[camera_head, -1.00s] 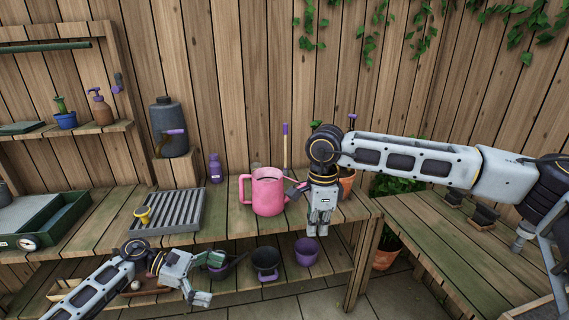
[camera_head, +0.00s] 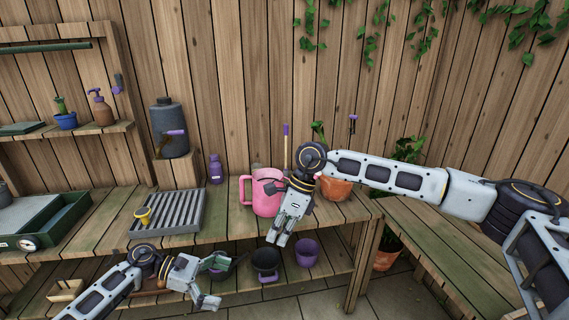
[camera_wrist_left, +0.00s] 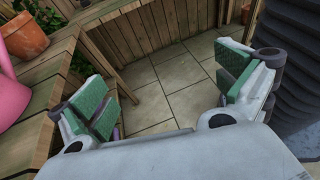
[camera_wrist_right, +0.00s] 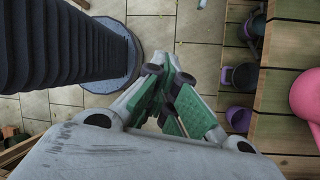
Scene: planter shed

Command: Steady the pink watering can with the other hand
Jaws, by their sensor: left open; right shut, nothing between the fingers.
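The pink watering can (camera_head: 262,196) stands upright on the wooden bench, its handle on the left in the head view. My right arm partly hides its right side. The can also shows at the left edge of the left wrist view (camera_wrist_left: 12,98) and the right edge of the right wrist view (camera_wrist_right: 308,100). My right gripper (camera_head: 278,240) is shut and empty, in front of the can and pointing down, apart from it. My left gripper (camera_head: 215,283) is open and empty, lower and left of the can, in front of the bench.
A grey ribbed tray (camera_head: 172,212) with a yellow-topped item (camera_head: 143,214) lies left of the can. A terracotta pot (camera_head: 336,188) stands right of it. Dark and purple pots (camera_head: 307,252) sit on the lower shelf. A purple bottle (camera_head: 216,170) stands behind.

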